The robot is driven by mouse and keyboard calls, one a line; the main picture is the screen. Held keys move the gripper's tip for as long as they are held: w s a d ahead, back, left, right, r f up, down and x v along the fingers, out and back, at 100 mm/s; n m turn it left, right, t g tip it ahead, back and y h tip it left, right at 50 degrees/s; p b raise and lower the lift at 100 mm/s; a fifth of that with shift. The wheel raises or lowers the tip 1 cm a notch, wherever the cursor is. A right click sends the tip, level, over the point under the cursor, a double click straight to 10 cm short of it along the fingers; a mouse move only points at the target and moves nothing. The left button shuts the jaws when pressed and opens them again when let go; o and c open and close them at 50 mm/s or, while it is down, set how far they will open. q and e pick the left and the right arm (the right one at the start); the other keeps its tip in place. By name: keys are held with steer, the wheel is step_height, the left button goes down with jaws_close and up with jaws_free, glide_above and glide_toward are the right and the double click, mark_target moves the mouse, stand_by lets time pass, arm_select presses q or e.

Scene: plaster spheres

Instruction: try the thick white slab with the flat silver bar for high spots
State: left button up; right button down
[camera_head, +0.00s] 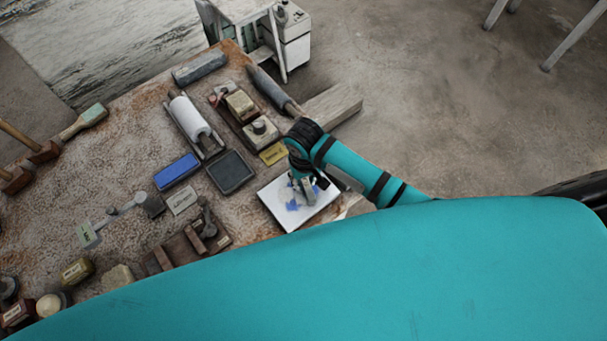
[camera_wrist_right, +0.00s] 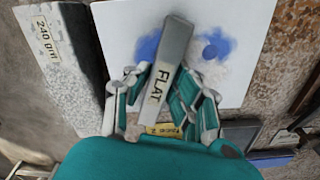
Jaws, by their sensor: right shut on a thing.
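The thick white slab (camera_head: 272,197) lies on the stained workbench near its right edge. Blue smudges mark its middle, and it also shows in the wrist view (camera_wrist_right: 117,30). My right gripper (camera_head: 307,192) is over the slab. In the wrist view my right gripper (camera_wrist_right: 165,98) is shut on the flat silver bar (camera_wrist_right: 173,52), which bears the label FLAT. The bar's far end lies across the slab's blue patches. I cannot tell whether the bar touches the slab. In the head view my gripper mostly hides the bar. My left gripper is not in view.
A long pale block (camera_head: 333,105) lies at the bench's right edge; a block labelled 240 grit (camera_wrist_right: 62,65) shows in the wrist view. A dark tray (camera_head: 231,171), a blue block (camera_head: 177,171) and a white roller (camera_head: 189,117) stand left of the slab.

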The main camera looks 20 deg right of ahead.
steer(key=shift+s+r, duration=0.1)
steer(key=shift+s, duration=0.6)
steer(key=shift+w, duration=0.15)
steer(key=shift+w+r, duration=0.7)
steer(key=shift+w, duration=0.35)
steer(key=shift+s+d+f, duration=0.1)
steer(key=shift+s+d, duration=0.2)
steer(key=shift+s, duration=0.45)
steer(key=shift+s+d+f, duration=0.1)
steer(key=shift+s+d, duration=0.15)
steer(key=shift+s, duration=0.5)
steer(key=shift+w+f, duration=0.1)
steer(key=shift+f, duration=0.5)
